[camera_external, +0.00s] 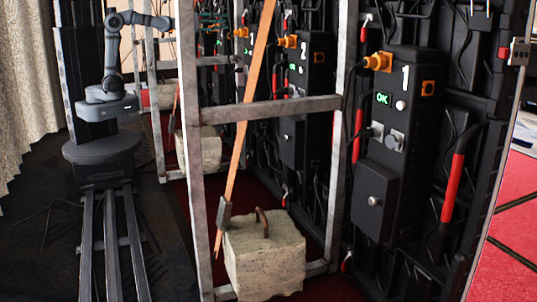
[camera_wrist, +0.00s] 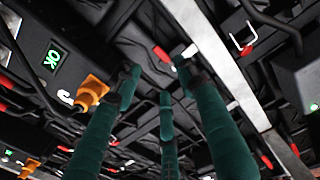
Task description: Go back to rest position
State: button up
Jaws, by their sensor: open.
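My arm (camera_external: 113,50) stands on its dark column at the upper left of the external view, bent at the elbow, with its upper part reaching right. My gripper (camera_external: 168,22) is small there, close to a metal frame post, and its fingers cannot be made out. In the wrist view my gripper (camera_wrist: 160,82) shows three green fingers with dark tips, spread apart. Nothing is seen between them. Behind the fingers are black wall panels, cables and an orange plug (camera_wrist: 91,92) beside a lit green OK display (camera_wrist: 54,57).
A metal frame (camera_external: 270,110) with an orange strap (camera_external: 240,140) and stone block (camera_external: 265,255) stands before the black video wall modules (camera_external: 390,150). A silver bar (camera_wrist: 225,65) crosses the wrist view. My rail (camera_external: 113,240) runs along the floor, with a curtain (camera_external: 28,95) at left.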

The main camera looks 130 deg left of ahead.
aim_at(244, 22)
jog(key=x, duration=1.2)
jog(key=shift+w+r+n+p, duration=0.3)
jog(key=shift+n+p, duration=0.2)
jog(key=shift+p, duration=0.2)
jog(key=shift+w+d+n+p, duration=0.3)
jog(key=shift+n+p, duration=0.15)
jog(key=shift+n, duration=0.45)
jog(key=shift+f+n, duration=0.1)
jog(key=shift+n, duration=0.3)
jog(key=m+b, duration=0.1)
jog(key=s+f+m+b, duration=0.1)
jog(key=m+b, duration=0.1)
jog(key=shift+s+a, duration=0.15)
jog(key=shift+a, duration=0.15)
jog(key=v, duration=1.2)
jog(key=shift+m, duration=0.3)
jog(key=x, duration=0.5)
jog(key=shift+a+r+p, duration=0.2)
jog(key=shift+r+p, duration=0.15)
